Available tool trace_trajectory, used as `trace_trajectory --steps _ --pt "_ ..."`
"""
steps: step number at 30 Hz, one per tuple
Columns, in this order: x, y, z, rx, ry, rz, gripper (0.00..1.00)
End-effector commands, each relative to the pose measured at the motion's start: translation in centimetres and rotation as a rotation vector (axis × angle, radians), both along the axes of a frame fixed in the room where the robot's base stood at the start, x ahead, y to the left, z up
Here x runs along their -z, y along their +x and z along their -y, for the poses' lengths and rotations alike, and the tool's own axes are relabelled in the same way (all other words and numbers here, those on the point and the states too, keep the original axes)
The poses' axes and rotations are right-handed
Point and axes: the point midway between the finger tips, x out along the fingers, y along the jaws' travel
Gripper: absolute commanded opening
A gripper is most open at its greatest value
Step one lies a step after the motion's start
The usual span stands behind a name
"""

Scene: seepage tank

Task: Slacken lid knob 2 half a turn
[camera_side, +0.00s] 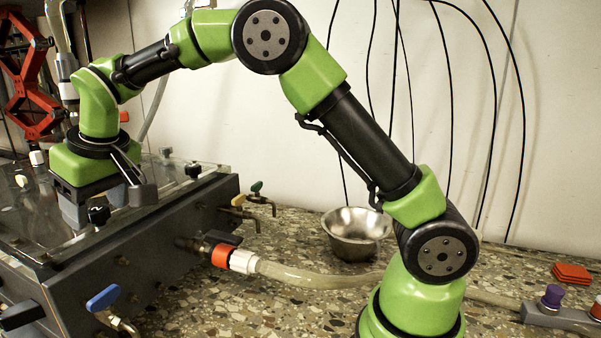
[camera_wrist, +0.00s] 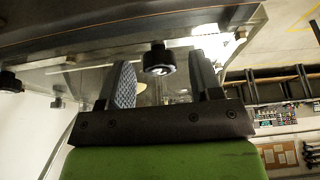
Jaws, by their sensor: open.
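My gripper (camera_side: 108,200) is low over the clear lid (camera_side: 205,172) of the dark grey tank (camera_side: 150,245) in the side view. In the wrist view my gripper's two fingers (camera_wrist: 162,72) are apart, one on each side of a black lid knob (camera_wrist: 158,58), with gaps visible between fingers and knob. A pale mark shows on this knob, too small to read surely as a number. A black knob (camera_side: 98,214) near the lid's front edge shows by the fingers in the side view. Another black knob (camera_wrist: 10,82) is at the left of the wrist view.
More lid knobs (camera_side: 193,169) stand along the lid. A blue-handled tap (camera_side: 103,297) and a hose with a red collar (camera_side: 221,255) stick out from the tank. A metal bowl (camera_side: 356,232) and red pads (camera_side: 571,272) are on the speckled bench.

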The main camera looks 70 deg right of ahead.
Motion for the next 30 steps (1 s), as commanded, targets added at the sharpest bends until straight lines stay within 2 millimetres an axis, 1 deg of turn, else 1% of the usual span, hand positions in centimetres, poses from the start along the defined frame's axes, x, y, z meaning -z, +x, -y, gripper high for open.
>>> trace_trajectory --steps 8,9,12,21,23,30 --pt "-0.1 0.0 -0.3 0.314 0.001 0.004 0.59" --pt "-1.3 -0.4 -0.4 0.308 0.003 0.008 0.59" --pt "-3.3 -1.2 -0.5 0.307 0.005 0.008 0.59" --pt "-8.3 -3.2 -1.1 0.308 0.003 0.005 0.59" --pt "-9.2 -3.6 -1.2 0.307 0.004 0.006 0.59" --pt "-10.8 -6.5 0.8 0.290 0.047 0.006 0.59"
